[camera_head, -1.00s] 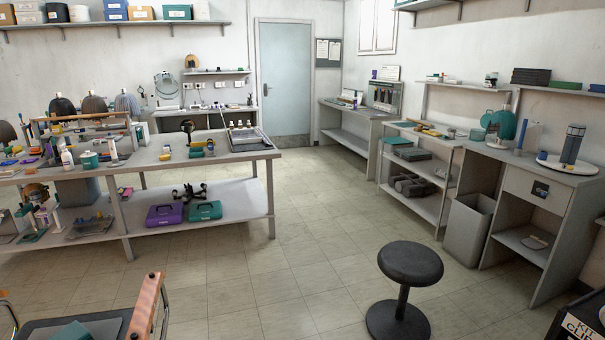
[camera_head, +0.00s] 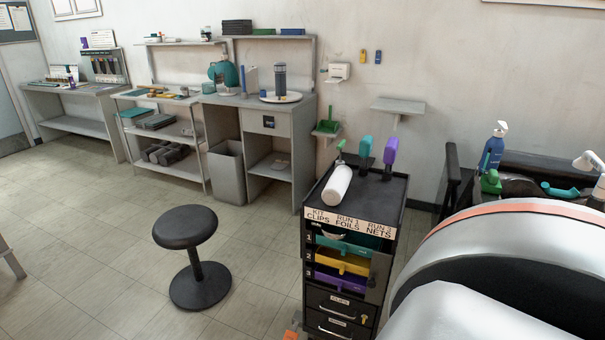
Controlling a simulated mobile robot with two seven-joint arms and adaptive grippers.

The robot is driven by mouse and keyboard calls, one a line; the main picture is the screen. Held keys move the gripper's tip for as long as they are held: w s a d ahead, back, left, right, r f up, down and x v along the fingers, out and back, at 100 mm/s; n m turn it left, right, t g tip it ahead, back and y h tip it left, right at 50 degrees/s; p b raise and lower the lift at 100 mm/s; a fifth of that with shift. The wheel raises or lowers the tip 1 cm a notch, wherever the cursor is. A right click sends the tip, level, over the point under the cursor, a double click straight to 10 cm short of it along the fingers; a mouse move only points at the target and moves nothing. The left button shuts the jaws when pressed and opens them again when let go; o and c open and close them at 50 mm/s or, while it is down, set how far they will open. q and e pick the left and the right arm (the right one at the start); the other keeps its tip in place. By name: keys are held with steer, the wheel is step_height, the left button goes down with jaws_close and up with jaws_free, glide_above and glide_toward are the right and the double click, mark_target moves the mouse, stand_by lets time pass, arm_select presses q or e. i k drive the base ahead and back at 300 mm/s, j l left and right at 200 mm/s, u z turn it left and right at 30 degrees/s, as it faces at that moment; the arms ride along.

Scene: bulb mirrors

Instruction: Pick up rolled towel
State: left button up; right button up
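A white roll that looks like the rolled towel (camera_head: 337,186) lies on the top of a black drawer cart (camera_head: 392,196), near its front left edge. It lies on its side, pointing toward the front of the cart, and nothing touches it from my side. Neither my left nor my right gripper shows in the head view.
Purple and teal upright tools (camera_head: 390,152) stand behind the roll. A black stool (camera_head: 186,228) stands left of the cart, with open floor around it. A large silver curved shape with an orange band (camera_head: 490,212) fills the lower right.

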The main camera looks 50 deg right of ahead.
mark_target(335, 188)
steer(key=z, duration=1.8)
